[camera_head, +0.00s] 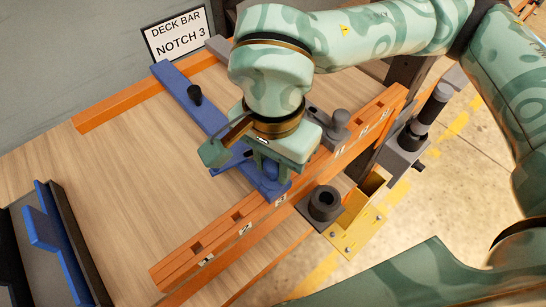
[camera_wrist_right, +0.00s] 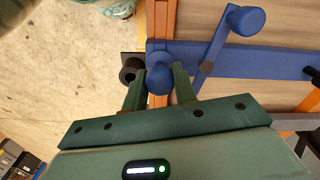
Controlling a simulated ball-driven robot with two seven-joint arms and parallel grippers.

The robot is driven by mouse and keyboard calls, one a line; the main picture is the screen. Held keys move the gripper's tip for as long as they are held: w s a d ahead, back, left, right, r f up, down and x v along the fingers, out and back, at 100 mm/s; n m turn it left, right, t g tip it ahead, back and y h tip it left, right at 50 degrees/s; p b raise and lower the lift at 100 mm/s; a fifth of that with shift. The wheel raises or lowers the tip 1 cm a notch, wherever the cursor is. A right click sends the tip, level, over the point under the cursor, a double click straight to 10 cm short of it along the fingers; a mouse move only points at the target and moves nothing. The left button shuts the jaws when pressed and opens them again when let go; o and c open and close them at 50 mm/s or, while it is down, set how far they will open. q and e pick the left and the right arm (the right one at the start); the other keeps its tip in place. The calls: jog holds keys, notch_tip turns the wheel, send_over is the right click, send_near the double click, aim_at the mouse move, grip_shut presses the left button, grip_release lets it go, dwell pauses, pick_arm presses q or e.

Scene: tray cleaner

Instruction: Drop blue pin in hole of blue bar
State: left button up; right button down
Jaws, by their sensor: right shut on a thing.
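The blue bar (camera_head: 205,112) lies across the wooden deck, its near end on the orange notched rail. It also shows in the right wrist view (camera_wrist_right: 275,62). My right gripper (camera_wrist_right: 158,78) is over that end, its two fingers on either side of the round head of the blue pin (camera_wrist_right: 157,82), shut on it. In the head view the gripper (camera_head: 262,170) mostly covers the pin. The hole is hidden, and I cannot tell whether the pin's tip is in it. My left gripper is not in view.
The orange notched rail (camera_head: 222,232) carries numbers. A sign (camera_head: 178,35) reads "DECK BAR NOTCH 3". A dark hollow cylinder (camera_head: 325,202) stands just right of the rail. A blue lever with a knob (camera_wrist_right: 245,20) is near the bar.

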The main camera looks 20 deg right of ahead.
jog(key=c, duration=1)
grip_release()
jog(key=shift+c, duration=0.2)
jog(key=shift+r, duration=0.1)
pick_arm(q)
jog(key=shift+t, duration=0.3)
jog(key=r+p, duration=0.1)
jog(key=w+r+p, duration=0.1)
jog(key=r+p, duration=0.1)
jog(key=p, duration=0.1)
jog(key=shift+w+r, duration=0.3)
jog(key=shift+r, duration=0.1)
pick_arm(e)
notch_tip(320, 180, up, 16)
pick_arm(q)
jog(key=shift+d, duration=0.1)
